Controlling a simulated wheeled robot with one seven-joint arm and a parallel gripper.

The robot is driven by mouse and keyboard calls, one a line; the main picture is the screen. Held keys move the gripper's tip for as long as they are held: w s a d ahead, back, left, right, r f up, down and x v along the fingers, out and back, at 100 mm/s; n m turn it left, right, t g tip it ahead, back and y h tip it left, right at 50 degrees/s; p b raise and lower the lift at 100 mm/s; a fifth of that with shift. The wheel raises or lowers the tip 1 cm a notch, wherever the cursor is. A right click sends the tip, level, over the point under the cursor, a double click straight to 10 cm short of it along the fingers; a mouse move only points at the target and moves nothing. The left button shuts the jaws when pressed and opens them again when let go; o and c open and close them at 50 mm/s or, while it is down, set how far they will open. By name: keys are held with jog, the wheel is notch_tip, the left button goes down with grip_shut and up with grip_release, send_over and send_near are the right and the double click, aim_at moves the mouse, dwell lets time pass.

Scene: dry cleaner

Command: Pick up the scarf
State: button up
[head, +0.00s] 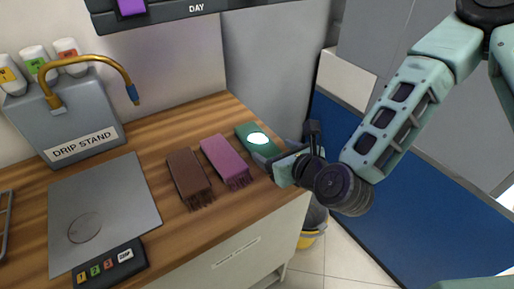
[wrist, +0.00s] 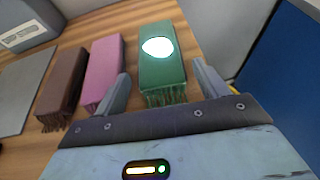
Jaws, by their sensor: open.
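Three folded, fringed scarves lie in a row on the wooden counter: a brown one (head: 186,172), a purple-pink one (head: 225,158) and a green one (head: 247,131). The green scarf (wrist: 160,76) has a bright white patch on top. My gripper (head: 281,164) is at the counter's right end, at the near end of the green scarf. In the wrist view my gripper (wrist: 162,90) is open, with one finger on each side of the green scarf's fringed end. The pink scarf (wrist: 103,70) is just left of the left finger. I cannot tell whether the fingers touch anything.
A grey drip stand (head: 72,125) with a brass tap and several bottles stands at the back left. A grey plate (head: 105,212) and a numbered button panel (head: 97,267) lie in front.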

aim_at(264, 147)
jog(key=shift+p+x, duration=0.75)
jog(key=shift+x, duration=2.25)
jog(key=shift+c, duration=0.3)
jog(key=c, duration=0.7)
